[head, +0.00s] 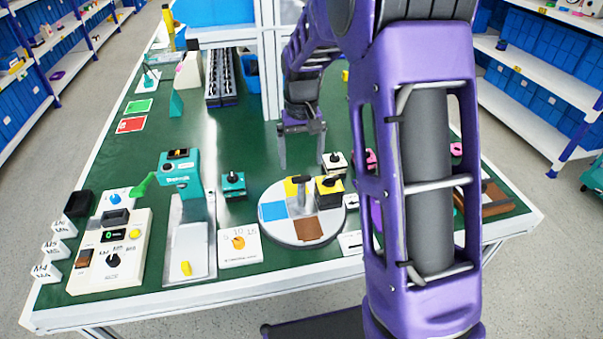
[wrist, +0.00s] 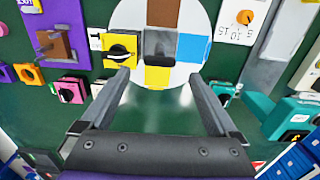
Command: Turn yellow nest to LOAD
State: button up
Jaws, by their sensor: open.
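A round grey turntable (head: 279,234) lies on the green table, with coloured patches: yellow (head: 291,188) at the back, blue (head: 272,211) at the left, brown (head: 308,229) at the front. A dark handle stands near its middle, seen from above in the wrist view (wrist: 160,45). A yellow box with a black knob (head: 330,190) overlaps the turntable's right side; I cannot tell whether it rests on it. A small white label (head: 350,241) lies at the front right, its text unreadable. My gripper (head: 301,160) is open and empty behind the turntable, its fingers pointing down, near the yellow patch (wrist: 157,78).
A white box with a black knob (head: 335,161) and pink boxes (wrist: 70,90) stand right of the turntable in the head view. A teal switch (head: 233,184) and a white dial panel (head: 239,243) stand left. Part of the right side is hidden by my arm.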

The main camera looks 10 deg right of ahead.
aim_at(301, 177)
notch_tip(301, 177, down, 5)
jog(key=shift+f, duration=0.1)
dwell(0.3)
grip_shut()
dwell(0.4)
